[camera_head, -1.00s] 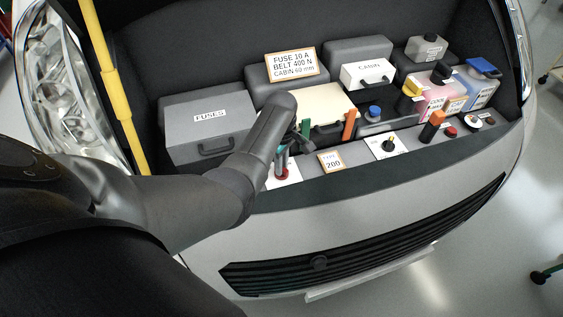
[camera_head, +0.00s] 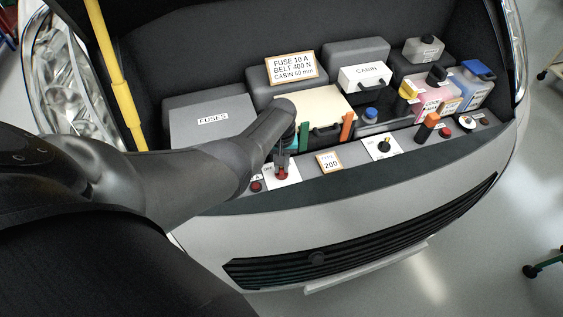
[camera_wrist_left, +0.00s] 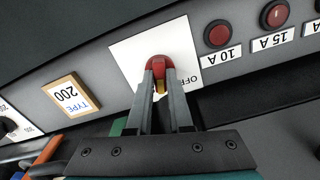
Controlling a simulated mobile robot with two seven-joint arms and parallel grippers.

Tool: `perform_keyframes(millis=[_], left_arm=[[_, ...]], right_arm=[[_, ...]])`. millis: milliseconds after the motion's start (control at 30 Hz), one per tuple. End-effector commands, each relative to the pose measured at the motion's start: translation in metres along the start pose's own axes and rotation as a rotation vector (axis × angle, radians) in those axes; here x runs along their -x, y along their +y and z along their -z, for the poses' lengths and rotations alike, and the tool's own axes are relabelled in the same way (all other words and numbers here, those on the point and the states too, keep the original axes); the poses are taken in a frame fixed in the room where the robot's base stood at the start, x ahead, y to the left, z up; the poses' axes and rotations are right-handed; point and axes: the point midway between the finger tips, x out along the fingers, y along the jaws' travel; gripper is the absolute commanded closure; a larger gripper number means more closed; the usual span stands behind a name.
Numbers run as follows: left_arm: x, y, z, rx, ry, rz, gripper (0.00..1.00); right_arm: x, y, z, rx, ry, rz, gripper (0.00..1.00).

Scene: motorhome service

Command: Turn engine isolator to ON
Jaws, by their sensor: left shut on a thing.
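The engine isolator is a red rotary knob (camera_wrist_left: 158,66) with a yellow mark, on a white plate (camera_wrist_left: 124,54) lettered "OFF" in the left wrist view. The knob also shows in the head view (camera_head: 282,175) below my left gripper. My left gripper (camera_wrist_left: 161,84) is shut on the knob, one finger on each side of it. In the head view the left gripper (camera_head: 283,163) points down at the panel from above. The rest of the plate's lettering is hidden or out of the picture. My right gripper is not in view.
Red buttons marked 10 A (camera_wrist_left: 217,34) and 15 A (camera_wrist_left: 275,14) sit beside the plate. A "TYPE 200" card (camera_head: 329,162) and another dial (camera_head: 384,145) are to the right. A grey FUSES box (camera_head: 212,118) and bottles stand behind.

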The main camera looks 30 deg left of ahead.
Motion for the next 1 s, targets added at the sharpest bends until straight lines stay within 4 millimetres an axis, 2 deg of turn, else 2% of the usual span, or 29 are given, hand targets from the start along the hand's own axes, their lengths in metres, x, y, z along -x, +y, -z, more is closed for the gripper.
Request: perform_keyframes(millis=[500,1000], left_arm=[[-0.0002,-0.0003,-0.0004,-0.41,-0.001,0.001,1.0],[-0.0003,-0.0003,0.0,-0.536,0.0,0.001,1.0]], right_arm=[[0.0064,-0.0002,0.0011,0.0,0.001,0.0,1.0],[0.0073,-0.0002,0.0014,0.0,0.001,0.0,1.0]])
